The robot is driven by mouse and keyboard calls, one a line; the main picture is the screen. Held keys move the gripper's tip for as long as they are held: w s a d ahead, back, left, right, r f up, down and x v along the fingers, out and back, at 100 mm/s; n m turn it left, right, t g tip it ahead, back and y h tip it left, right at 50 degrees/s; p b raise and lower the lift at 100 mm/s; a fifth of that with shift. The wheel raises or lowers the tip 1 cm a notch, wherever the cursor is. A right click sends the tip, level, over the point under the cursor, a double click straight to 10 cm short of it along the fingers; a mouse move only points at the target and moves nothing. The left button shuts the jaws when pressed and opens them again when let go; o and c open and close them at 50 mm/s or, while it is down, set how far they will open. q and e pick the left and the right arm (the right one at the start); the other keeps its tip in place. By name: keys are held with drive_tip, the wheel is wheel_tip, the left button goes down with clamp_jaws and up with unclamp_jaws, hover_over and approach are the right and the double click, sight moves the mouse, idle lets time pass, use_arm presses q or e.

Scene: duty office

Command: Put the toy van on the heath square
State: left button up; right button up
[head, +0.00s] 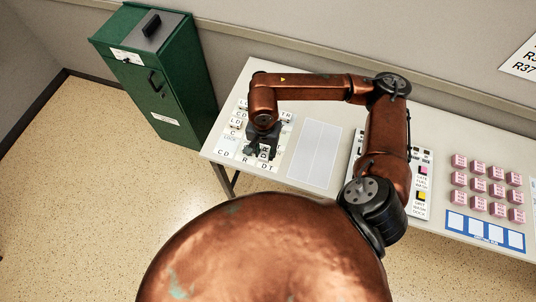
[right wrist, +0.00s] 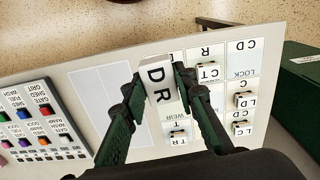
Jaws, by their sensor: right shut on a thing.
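No toy van and no square marked heath can be made out in either view. My right gripper (head: 262,150) is over the lettered board (head: 226,143) at the left end of the table. In the right wrist view my right gripper (right wrist: 158,88) is shut on a white block marked DR (right wrist: 160,72), one finger on each side. The board's squares (right wrist: 240,57) show there too, one reading LOCK and another WEIR, with several small lettered tiles (right wrist: 208,71) standing on them. Whether the block touches the board I cannot tell. My left gripper is out of view.
A blank pale panel (head: 314,154) lies right of the board. Beyond it is a button panel (head: 422,170), partly behind my right arm. Several pink blocks (head: 478,185) and a blue-and-white strip (head: 484,231) are at the right. A green cabinet (head: 160,80) stands left of the table.

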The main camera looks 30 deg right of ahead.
drive_tip(key=s+f+m+p, duration=0.15)
drive_tip(key=s+m, duration=0.25)
drive_tip(key=m, duration=0.5)
drive_tip(key=s+f+m, duration=0.3)
drive_tip(key=m, duration=0.5)
drive_tip(key=shift+m, duration=0.9)
drive_tip(key=w+d+f, duration=0.1)
drive_tip(key=w+f, duration=0.2)
drive_tip(key=w+d+f+p, duration=0.1)
drive_tip(key=w+d+f, duration=0.1)
drive_tip(key=w, duration=0.2)
drive_tip(key=w+d+f+p, duration=0.1)
drive_tip(key=w+d+f, duration=0.1)
drive_tip(key=w+f, duration=0.1)
drive_tip(key=shift+w+d+f, duration=0.25)
drive_tip(key=shift+w+f, duration=0.05)
drive_tip(key=shift+w, duration=0.25)
drive_tip(key=shift+w+d+f+p, duration=0.15)
drive_tip(key=shift+w+f+p, duration=0.2)
drive_tip(key=shift+f, duration=0.15)
wheel_tip(320, 180, down, 3)
drive_tip(key=shift+w+r+p, duration=0.1)
drive_tip(key=shift+w+p, duration=0.05)
drive_tip(key=shift+p, duration=0.25)
drive_tip(key=shift+d+f, duration=0.1)
drive_tip(key=shift+f, duration=0.15)
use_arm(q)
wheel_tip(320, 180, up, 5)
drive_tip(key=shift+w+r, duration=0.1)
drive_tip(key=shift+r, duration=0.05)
